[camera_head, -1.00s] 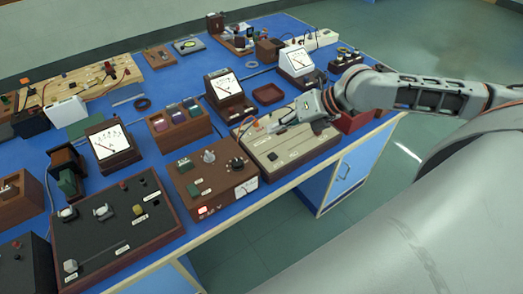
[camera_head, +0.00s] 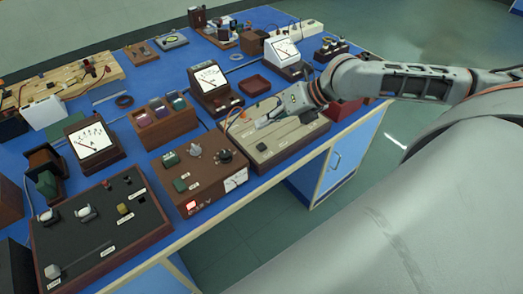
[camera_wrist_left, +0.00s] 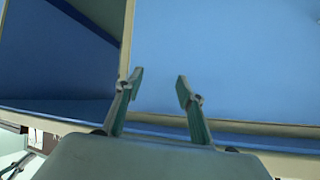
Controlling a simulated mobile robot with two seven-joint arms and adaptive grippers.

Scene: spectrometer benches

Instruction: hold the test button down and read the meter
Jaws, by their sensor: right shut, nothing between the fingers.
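My right gripper (camera_head: 262,122) is shut and empty. It reaches in from the right, low over the beige-topped box (camera_head: 298,136) at the bench's front edge. Whether its tips touch the box is too small to tell, and I cannot make out a test button under them. White-faced needle meters stand behind it: one in the middle (camera_head: 208,77), one at the back right (camera_head: 285,49) and one at the left (camera_head: 90,139). Their readings are too small to tell. My left gripper (camera_wrist_left: 160,76) shows in the left wrist view, its fingers apart with nothing between them.
A brown control box (camera_head: 205,172) with a red lit display stands left of the beige one. A dark panel (camera_head: 90,235) with knobs and a lever fills the front left. A red-brown tray (camera_head: 254,84) lies behind. Blue bench top (camera_head: 150,78) shows between the crowded instruments.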

